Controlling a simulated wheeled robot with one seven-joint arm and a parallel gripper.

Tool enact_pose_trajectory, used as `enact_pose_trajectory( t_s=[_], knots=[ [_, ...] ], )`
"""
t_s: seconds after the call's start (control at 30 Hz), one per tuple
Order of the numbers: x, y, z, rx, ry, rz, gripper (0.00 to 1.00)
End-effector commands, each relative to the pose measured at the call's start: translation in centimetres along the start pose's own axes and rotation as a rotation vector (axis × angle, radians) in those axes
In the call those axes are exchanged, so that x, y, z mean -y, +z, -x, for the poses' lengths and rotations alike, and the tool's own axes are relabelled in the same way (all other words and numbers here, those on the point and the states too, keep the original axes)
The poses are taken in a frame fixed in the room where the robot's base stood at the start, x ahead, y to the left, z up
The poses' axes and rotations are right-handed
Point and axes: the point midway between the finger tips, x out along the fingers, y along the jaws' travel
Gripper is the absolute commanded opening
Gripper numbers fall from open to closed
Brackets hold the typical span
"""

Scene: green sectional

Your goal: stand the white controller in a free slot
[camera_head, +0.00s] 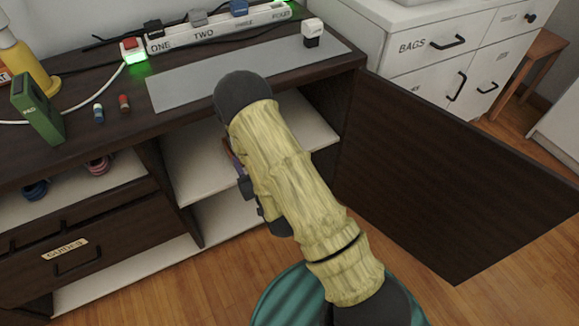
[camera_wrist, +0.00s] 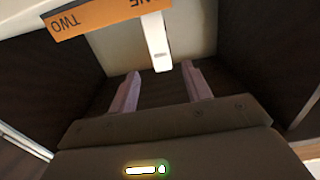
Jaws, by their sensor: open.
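In the wrist view, a slim white piece (camera_wrist: 156,42), which looks like the white controller, shows ahead of my gripper. Its upper part overlaps an orange strip (camera_wrist: 95,17), lettered upside down with TWO and part of another word. I cannot tell whether the white piece touches the strip or stands in a slot. My gripper (camera_wrist: 160,82) is open, with its two pinkish fingers apart and nothing between them. The near end of the white piece lies just beyond the fingertips.
The gripper is inside an open cabinet cubby with a pale shelf (camera_head: 195,165) and dark side walls. An open dark door (camera_head: 440,180) stands to the right. The top holds a grey mat (camera_head: 240,75), a power strip (camera_head: 215,32), a green box (camera_head: 38,110) and small batteries.

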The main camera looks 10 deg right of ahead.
Motion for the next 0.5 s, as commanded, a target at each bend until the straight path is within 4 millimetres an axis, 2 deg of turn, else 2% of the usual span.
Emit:
enact_pose_trajectory(
  t_s=[0.17,0.3,0.5],
  knots=[
    [-1.3,-0.5,-0.9,0.080,0.033,-0.010,0.49],
    [-2.9,-0.9,-1.4,0.210,0.074,-0.026,0.49],
    [-5.2,-1.7,-0.9,0.412,0.123,-0.051,0.49]
  ],
)
